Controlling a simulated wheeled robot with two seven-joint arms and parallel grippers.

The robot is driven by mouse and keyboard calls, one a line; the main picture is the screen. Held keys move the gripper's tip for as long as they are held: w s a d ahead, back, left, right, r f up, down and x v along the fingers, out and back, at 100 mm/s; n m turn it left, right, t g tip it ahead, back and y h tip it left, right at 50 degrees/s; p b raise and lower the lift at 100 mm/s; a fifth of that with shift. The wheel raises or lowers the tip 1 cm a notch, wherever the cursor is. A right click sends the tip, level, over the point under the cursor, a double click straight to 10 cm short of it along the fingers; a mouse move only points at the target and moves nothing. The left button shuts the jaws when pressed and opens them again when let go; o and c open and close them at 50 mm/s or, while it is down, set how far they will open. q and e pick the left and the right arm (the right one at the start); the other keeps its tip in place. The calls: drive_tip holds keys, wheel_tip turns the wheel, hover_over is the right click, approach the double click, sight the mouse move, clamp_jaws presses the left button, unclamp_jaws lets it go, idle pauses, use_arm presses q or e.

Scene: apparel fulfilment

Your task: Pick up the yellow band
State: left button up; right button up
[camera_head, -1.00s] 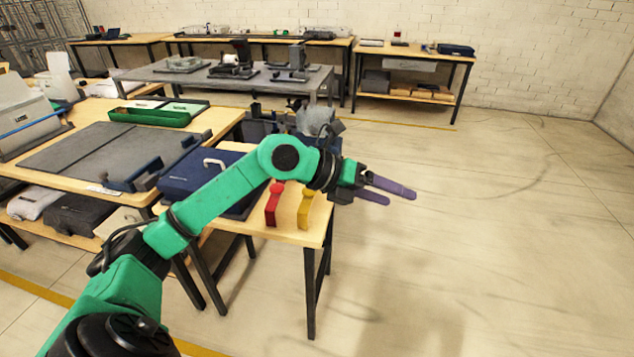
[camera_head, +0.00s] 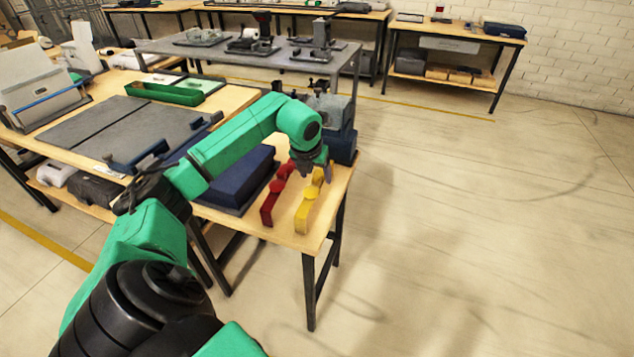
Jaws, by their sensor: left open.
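The yellow band (camera_head: 306,212) lies along the right end of the small wooden table, close to its edge. A red band (camera_head: 268,208) lies just to its left, roughly parallel. I cannot tell whether the fingers touch the yellow band. My right gripper is not in view.
A dark blue box (camera_head: 238,182) stands left of the bands, under my forearm. Another dark blue object (camera_head: 344,146) is behind my wrist. A larger table with a grey mat (camera_head: 100,140) and a green tray (camera_head: 165,95) is at left. The floor at right is clear.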

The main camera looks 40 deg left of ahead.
use_arm(q)
drive_tip(key=shift+x, duration=1.3)
drive_tip(key=shift+r, duration=0.1)
clamp_jaws()
